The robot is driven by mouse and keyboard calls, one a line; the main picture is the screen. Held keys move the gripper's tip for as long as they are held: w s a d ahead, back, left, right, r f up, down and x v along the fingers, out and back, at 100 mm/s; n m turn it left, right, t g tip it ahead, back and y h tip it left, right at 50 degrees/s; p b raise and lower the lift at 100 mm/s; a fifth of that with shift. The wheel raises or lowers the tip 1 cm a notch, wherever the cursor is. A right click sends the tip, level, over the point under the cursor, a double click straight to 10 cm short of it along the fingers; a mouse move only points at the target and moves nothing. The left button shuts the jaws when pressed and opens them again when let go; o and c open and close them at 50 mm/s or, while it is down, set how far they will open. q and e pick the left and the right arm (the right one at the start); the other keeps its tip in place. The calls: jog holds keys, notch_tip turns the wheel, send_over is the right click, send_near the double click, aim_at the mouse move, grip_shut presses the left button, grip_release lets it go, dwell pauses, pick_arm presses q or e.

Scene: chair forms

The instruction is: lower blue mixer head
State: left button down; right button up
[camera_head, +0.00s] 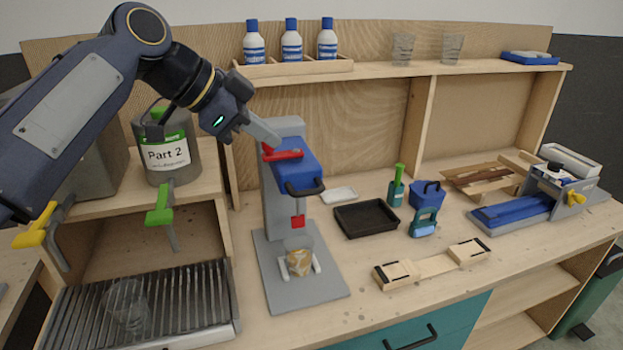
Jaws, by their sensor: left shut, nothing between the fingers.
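The mixer has a grey stand and base (320,289) and a blue head (293,173) with a black handle at its front. A red lever sits on top of the head and a red tool hangs below it. A cup with tan contents (298,258) stands on the base under the head. My left gripper (274,143) is shut and empty at the top of the head, beside the red lever; I cannot tell whether it touches. My right gripper is not in view.
A black tray (367,219), a wooden holder (430,264) and a blue clamp device (540,199) lie to the right. A Part 2 container (167,152) and a drip grate (190,306) with a glass are at left. Bottles (291,42) stand on the shelf above.

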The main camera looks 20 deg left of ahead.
pick_arm(q)
send_over(319, 189)
jog(key=s+a, duration=0.2)
jog(key=s, duration=0.1)
notch_tip(319, 189, down, 6)
jog(key=f, duration=0.2)
jog(key=w+f+p, duration=0.1)
jog(key=f, duration=0.2)
notch_tip(319, 189, down, 14)
jog(key=b, duration=1.3)
jog(key=shift+s, duration=0.15)
